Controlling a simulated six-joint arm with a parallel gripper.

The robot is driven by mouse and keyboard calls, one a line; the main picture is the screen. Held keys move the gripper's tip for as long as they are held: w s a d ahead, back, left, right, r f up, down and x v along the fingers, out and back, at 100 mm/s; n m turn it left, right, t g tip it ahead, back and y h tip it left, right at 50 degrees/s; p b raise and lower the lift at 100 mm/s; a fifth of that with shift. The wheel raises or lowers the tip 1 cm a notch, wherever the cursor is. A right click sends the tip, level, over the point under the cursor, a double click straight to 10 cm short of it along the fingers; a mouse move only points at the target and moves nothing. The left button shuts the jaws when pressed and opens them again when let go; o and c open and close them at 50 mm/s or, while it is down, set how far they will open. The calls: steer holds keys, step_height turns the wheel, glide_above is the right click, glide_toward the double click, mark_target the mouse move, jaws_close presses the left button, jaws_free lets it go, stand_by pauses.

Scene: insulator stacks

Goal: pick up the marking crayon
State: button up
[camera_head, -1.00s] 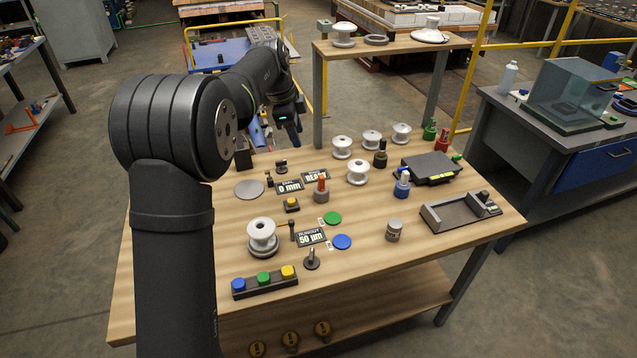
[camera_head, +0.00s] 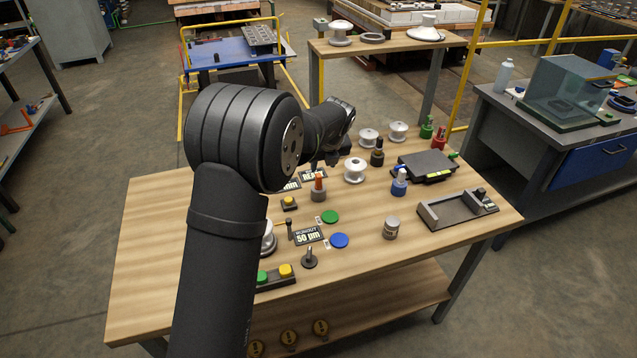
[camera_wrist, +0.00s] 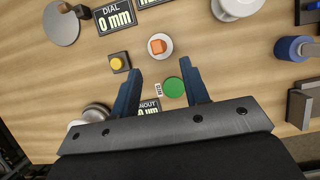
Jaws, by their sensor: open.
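The marking crayon appears to be the orange-red stick (camera_head: 319,181) standing upright in a small grey round holder (camera_head: 319,195) near the middle of the bench. In the wrist view the crayon (camera_wrist: 157,46) shows end-on as an orange block inside its pale round holder (camera_wrist: 166,53). My gripper (camera_wrist: 162,74) is open and empty, with two blue fingers spread apart. In the wrist picture, the crayon lies just beyond the fingertips, between their lines. The fingers are apart from it. In the head view my arm hides most of the gripper.
A yellow button (camera_wrist: 117,63) and a green disc (camera_wrist: 174,87) lie near the fingers. The bench's front right is mostly clear.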

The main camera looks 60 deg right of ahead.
mark_target(319, 176)
steer(key=x, duration=0.9)
steer(key=shift+w+f, duration=0.15)
steer(key=shift+w, duration=0.05)
jaws_close()
